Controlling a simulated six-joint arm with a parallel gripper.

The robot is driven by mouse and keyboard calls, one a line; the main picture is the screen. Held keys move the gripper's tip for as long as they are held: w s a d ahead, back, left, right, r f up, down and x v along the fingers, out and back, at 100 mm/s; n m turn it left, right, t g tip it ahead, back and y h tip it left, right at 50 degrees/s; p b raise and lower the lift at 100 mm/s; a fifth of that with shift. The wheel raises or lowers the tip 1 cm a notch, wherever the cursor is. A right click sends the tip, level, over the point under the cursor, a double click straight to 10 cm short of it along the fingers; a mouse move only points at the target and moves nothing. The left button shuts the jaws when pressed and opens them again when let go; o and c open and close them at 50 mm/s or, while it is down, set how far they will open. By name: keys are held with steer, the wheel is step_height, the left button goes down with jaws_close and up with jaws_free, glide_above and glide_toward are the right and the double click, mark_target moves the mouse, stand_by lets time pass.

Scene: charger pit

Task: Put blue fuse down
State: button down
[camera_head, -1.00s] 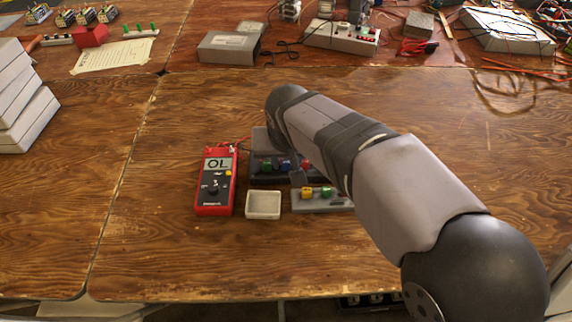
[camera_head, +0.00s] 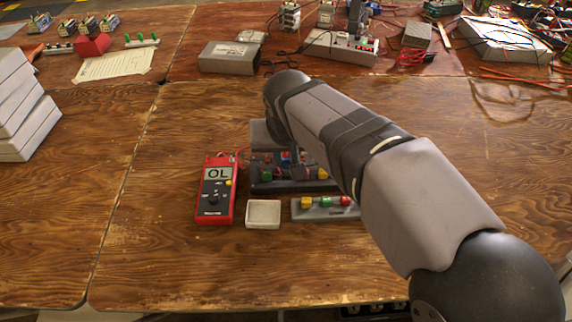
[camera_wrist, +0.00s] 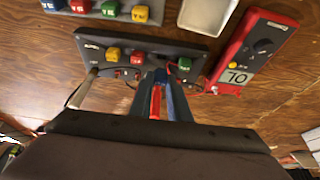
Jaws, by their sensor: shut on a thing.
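A blue fuse (camera_wrist: 160,76) is between the tips of my gripper (camera_wrist: 160,82), which is shut on it. In the head view the blue fuse (camera_head: 286,158) shows just above the dark fuse board (camera_head: 262,187), partly hidden by my arm. In the wrist view the board (camera_wrist: 90,40) carries a yellow fuse (camera_wrist: 113,53), a red fuse (camera_wrist: 137,58) and a green fuse (camera_wrist: 185,64), with my gripper between the red and green ones. I cannot tell whether the blue fuse touches the board.
A white bin (camera_head: 263,213) stands in front of the board, beside a grey rack (camera_head: 318,214) of coloured fuses. A red multimeter (camera_head: 215,195) reading OL lies to the left, with wires running toward the board.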

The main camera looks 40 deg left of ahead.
step_height(320, 180, up, 6)
steer(key=shift+f+p, duration=0.2)
steer(key=shift+p, duration=0.25)
steer(key=shift+s+r+p, duration=0.1)
steer(key=shift+r+p, duration=0.2)
steer(key=shift+r, duration=0.05)
step_height(320, 180, up, 6)
steer(key=s+a+p, duration=0.1)
steer(key=s+p, duration=0.1)
steer(key=p, duration=0.3)
steer(key=n+g+p, duration=0.1)
steer(key=n+p, duration=0.3)
steer(key=p, duration=0.5)
glide_above(265, 219)
steer(key=shift+f, duration=3.65)
steer(key=shift+y, duration=0.4)
steer(key=shift+a+f, duration=0.1)
steer(key=shift+f, duration=4.9)
